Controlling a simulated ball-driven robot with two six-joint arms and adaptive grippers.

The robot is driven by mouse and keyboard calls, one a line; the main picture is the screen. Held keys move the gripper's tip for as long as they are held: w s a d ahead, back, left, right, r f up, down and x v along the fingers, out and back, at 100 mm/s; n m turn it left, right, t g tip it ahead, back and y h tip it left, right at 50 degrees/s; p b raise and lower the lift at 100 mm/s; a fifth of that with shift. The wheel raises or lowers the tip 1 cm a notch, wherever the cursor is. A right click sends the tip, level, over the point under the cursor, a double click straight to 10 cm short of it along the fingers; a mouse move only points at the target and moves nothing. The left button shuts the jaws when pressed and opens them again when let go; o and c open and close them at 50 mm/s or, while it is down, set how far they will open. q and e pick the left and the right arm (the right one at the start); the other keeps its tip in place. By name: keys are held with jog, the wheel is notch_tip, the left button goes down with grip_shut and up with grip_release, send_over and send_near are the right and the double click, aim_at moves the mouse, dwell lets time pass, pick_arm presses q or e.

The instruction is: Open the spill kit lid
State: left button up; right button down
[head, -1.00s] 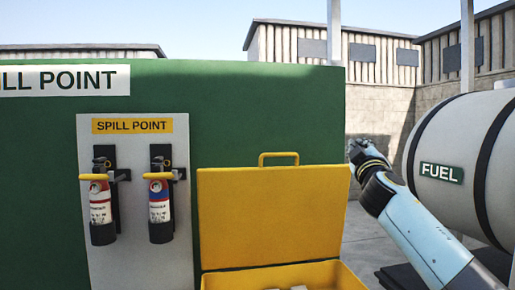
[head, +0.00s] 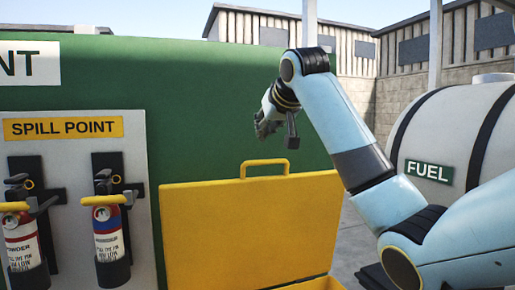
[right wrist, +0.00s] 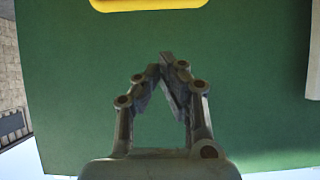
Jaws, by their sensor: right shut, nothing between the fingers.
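The yellow spill kit lid (head: 250,232) stands upright in the head view, raised in front of the green wall. Its yellow handle (head: 265,161) is on the top edge; a yellow edge, likely this handle, shows at the top of the right wrist view (right wrist: 150,4). A strip of the yellow spill kit box (head: 318,284) shows at the bottom; its inside is hidden. My right gripper (head: 262,128) is above the handle, apart from it. In the right wrist view its fingers (right wrist: 167,60) meet at the tips with nothing between them. My left gripper is out of view.
Two extinguishers (head: 110,238) hang on a grey spill point panel (head: 75,165) left of the lid. The green wall (head: 190,110) is close behind. A grey fuel tank (head: 455,125) stands at the right, beyond my right arm.

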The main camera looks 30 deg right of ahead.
jog(key=w+f+p, duration=0.2)
jog(key=f, duration=0.1)
jog(key=w+d+f+p, duration=0.1)
jog(key=f+p, duration=0.1)
jog(key=shift+w+f, duration=0.15)
jog(key=shift+w, duration=0.2)
jog(key=shift+s+a+f, duration=0.1)
jog(key=shift+s+f, duration=0.05)
jog(key=shift+s, duration=0.25)
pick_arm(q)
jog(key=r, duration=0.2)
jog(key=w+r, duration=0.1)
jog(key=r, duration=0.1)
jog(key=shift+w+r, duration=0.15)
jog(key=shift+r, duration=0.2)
pick_arm(e)
jog(key=shift+f, duration=0.1)
jog(key=shift+w, duration=0.1)
